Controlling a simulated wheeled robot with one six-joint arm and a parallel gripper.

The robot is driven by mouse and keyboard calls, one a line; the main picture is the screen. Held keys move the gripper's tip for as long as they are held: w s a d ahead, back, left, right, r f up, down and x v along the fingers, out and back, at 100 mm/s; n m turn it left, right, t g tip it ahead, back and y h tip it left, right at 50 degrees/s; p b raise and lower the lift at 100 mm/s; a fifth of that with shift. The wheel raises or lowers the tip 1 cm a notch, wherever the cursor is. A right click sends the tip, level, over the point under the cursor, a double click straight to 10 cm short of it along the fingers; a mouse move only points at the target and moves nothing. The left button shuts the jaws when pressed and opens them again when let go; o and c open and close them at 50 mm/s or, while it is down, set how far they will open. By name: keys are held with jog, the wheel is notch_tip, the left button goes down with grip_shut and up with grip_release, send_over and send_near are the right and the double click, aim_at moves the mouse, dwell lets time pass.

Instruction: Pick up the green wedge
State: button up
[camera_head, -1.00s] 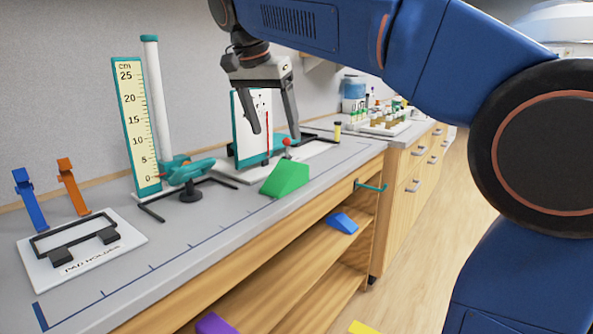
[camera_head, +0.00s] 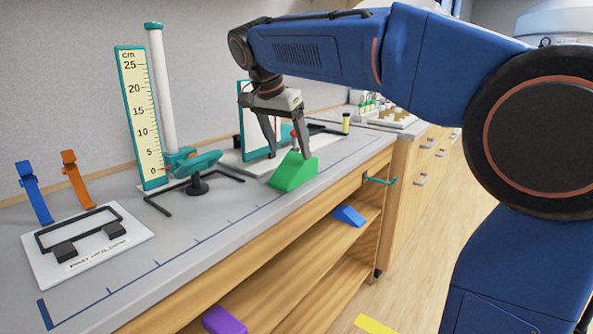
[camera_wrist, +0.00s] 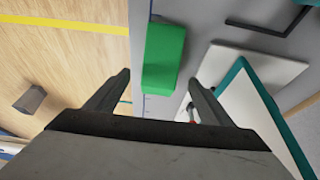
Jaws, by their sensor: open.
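The green wedge (camera_head: 293,172) lies on the grey counter near its front edge. In the wrist view the green wedge (camera_wrist: 163,57) lies ahead of the fingertips, between their lines, a little nearer the left-right middle. My gripper (camera_head: 289,154) is open and points down at the wedge in the head view. Its fingers overlap the wedge's top end there, and I cannot tell whether they touch it. In the wrist view my open gripper (camera_wrist: 160,80) shows both fingers with nothing held between them.
A white board with a teal-framed panel (camera_head: 246,120) stands just behind the wedge. A teal clamp (camera_head: 192,163) and a ruler stand (camera_head: 138,115) are to the left. A pad holder (camera_head: 85,247) lies at front left. A blue wedge (camera_head: 348,215) sits on the shelf below.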

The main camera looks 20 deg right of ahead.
aim_at(293, 160)
jog(key=shift+x, duration=3.05)
jog(key=shift+w, duration=0.1)
jog(key=shift+c, duration=0.6)
jog(key=c, duration=1.1)
